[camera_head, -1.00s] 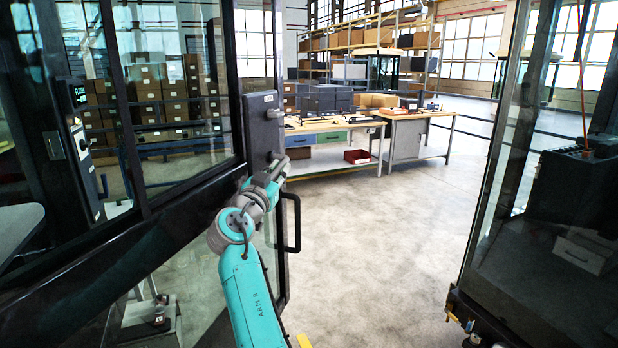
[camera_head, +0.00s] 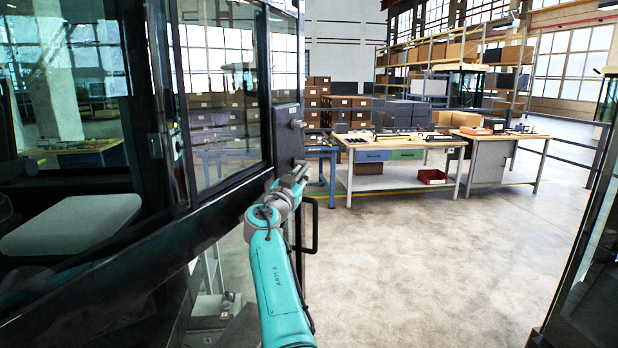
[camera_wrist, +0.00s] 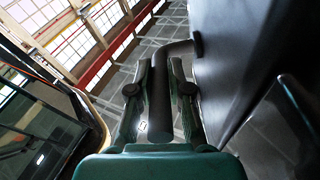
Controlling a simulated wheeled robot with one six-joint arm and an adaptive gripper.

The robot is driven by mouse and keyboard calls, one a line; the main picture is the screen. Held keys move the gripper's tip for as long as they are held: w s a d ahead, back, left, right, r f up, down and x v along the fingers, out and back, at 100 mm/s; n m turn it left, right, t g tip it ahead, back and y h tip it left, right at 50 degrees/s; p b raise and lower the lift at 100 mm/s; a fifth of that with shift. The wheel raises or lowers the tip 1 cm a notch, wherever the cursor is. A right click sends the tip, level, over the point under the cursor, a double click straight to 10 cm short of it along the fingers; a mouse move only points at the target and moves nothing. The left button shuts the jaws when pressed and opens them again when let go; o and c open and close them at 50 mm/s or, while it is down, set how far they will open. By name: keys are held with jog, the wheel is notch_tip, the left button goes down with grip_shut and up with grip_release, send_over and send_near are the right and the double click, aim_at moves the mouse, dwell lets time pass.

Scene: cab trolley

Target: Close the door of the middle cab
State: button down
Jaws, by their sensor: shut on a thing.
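The cab door (camera_head: 228,203) is a black-framed glazed panel crossing the left half of the head view, its free edge near the picture's middle. A grey lock box (camera_head: 288,137) sits on that edge. My gripper (camera_head: 302,172) is at the edge, just below the lock box. In the wrist view my gripper (camera_wrist: 161,82) is shut around a dark round handle bar (camera_wrist: 171,50), which bends right into a dark panel (camera_wrist: 235,65). A black loop handle (camera_head: 316,228) shows below my gripper in the head view. I cannot tell whether it is the same handle.
A grey seat or shelf (camera_head: 70,224) shows behind the glass at left. Another glazed frame (camera_head: 590,270) stands at the right edge. Workbenches (camera_head: 405,183) stand beyond the door. The floor (camera_head: 430,270) between is clear.

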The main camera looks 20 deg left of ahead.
jog(key=shift+s+a, duration=0.15)
jog(key=shift+a, duration=0.15)
jog(key=c, duration=1.1)
grip_release()
jog(key=shift+d, duration=0.2)
jog(key=shift+d, duration=0.55)
jog(key=s+d+m+h, duration=0.2)
jog(key=s+d+h, duration=0.2)
jog(key=d, duration=1)
jog(key=s+d+m+g+h, duration=0.1)
jog(key=s+d+h, duration=0.3)
jog(key=d, duration=1)
jog(key=shift+s+m+g, duration=0.2)
jog(key=shift+m+g, duration=0.1)
jog(key=shift+m, duration=0.5)
